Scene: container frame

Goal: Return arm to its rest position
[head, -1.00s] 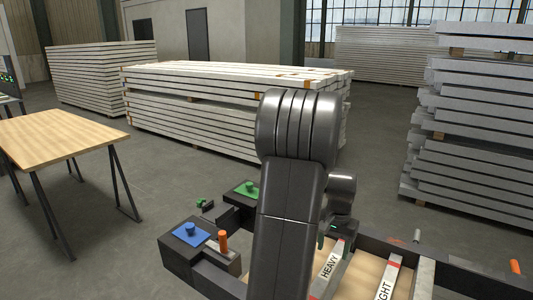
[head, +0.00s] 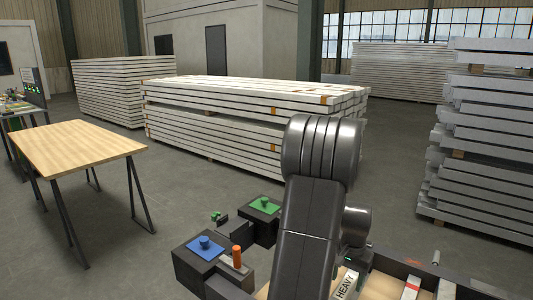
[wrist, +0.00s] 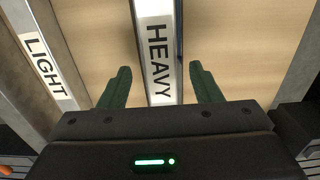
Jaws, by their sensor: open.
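My gripper (wrist: 157,88) shows in the wrist view with its two dark green fingers spread apart and nothing between them. It hangs over a wooden-floored container frame, above a white strip labelled HEAVY (wrist: 157,50). A second strip labelled LIGHT (wrist: 45,68) lies to the left in that view. In the head view my arm is folded in front of the camera and hides part of the frame. The HEAVY label (head: 346,285) shows just right of my arm; my gripper's fingers are hidden there.
A black box with a blue top (head: 206,250) and one with a green top (head: 264,206) stand left of my arm, with an orange peg (head: 237,255) nearby. A wooden table (head: 78,148) stands at left. Stacks of white panels (head: 250,110) stand behind; floor between is clear.

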